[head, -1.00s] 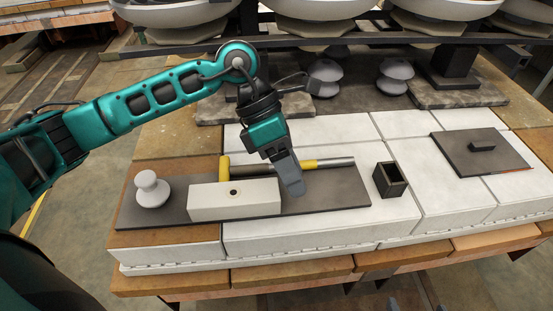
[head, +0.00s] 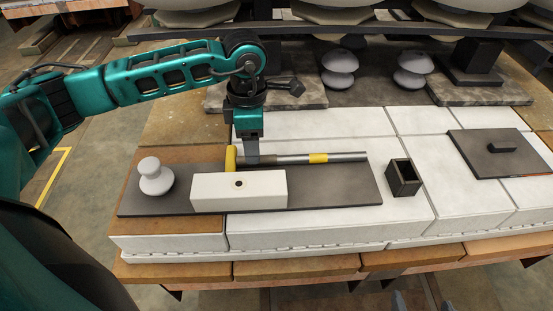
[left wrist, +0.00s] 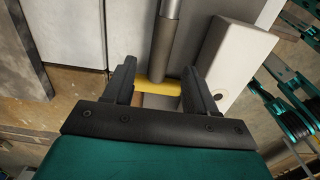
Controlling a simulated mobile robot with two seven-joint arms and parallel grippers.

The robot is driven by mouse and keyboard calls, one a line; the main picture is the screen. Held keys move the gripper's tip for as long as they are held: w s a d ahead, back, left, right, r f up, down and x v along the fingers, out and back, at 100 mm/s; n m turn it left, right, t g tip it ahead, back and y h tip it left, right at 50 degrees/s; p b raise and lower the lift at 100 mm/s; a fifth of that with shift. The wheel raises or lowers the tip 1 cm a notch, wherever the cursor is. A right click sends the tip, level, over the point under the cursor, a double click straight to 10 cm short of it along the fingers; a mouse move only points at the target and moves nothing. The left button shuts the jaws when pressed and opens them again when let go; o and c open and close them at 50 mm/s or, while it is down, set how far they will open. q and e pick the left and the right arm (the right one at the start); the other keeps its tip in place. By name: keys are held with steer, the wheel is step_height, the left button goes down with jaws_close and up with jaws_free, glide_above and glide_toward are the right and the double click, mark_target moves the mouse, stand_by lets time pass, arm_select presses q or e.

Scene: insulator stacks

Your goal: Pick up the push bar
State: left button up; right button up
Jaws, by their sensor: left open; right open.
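The push bar (head: 290,159) is a grey metal rod with a yellow band and a yellow crosspiece at its left end. It lies behind a white block (head: 265,190) on a dark plate. My left gripper (head: 252,160) points down over the bar, just right of the crosspiece. In the left wrist view, its open fingers (left wrist: 160,70) stand on either side of the rod (left wrist: 167,35), with the yellow crosspiece (left wrist: 158,87) showing between them. I cannot tell whether they touch it. My right gripper (head: 398,301) shows only as a small tip at the bottom edge, apart from the bar.
Insulator stacks and a dark beam fill the back. White slab tops between them are clear.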

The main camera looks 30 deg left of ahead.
arm_select(q)
step_height(320, 180, down, 4)
steer(key=shift+d+f, duration=0.15)
steer(key=shift+c, duration=0.3)
steer(key=shift+w, duration=0.1)
jaws_close()
